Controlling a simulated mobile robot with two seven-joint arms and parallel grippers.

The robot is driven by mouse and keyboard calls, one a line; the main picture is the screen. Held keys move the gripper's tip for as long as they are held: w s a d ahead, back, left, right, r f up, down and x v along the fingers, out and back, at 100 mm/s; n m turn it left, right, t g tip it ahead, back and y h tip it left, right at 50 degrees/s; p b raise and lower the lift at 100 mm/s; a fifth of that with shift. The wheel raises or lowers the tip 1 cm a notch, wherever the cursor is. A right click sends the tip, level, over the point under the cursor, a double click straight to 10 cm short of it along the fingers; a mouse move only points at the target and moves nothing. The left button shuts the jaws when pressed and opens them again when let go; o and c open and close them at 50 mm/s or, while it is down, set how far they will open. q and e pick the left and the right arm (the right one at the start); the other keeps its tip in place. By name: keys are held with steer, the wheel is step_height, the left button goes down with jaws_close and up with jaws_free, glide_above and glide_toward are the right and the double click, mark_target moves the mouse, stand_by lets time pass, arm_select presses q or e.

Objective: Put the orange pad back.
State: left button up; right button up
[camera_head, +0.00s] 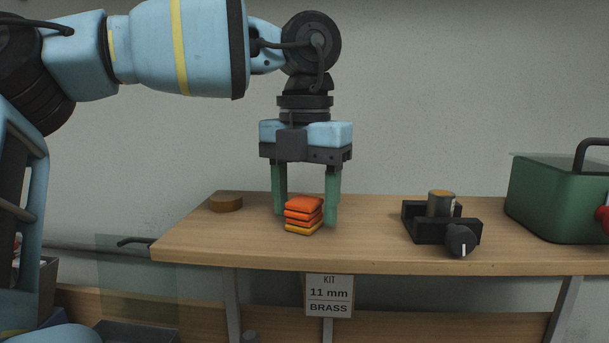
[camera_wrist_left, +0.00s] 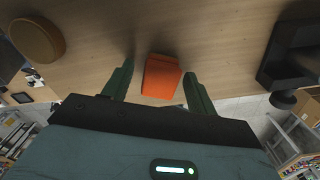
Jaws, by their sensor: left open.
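The top orange pad (camera_wrist_left: 161,77) shows from above in the left wrist view. My left gripper (camera_head: 305,217) points down with its green fingers open, one on either side of the stack. It also shows in the left wrist view (camera_wrist_left: 158,82), with gaps visible between the fingers and the pad. Whether a finger touches the stack lower down, I cannot tell. My right gripper is not in view.
A round brown disc (camera_head: 226,203) lies left of the stack on the bench (camera_head: 370,244). A black fixture (camera_head: 425,229) with a metal cylinder (camera_head: 441,203) and knob stands to the right. A green case (camera_head: 556,200) is farther right. A sign (camera_head: 329,295) hangs below the front edge.

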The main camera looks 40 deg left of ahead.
mark_target(305, 199)
arm_select(q)
step_height(305, 199, up, 12)
stand_by(0.5)
steer(key=shift+r, duration=0.1)
stand_by(0.5)
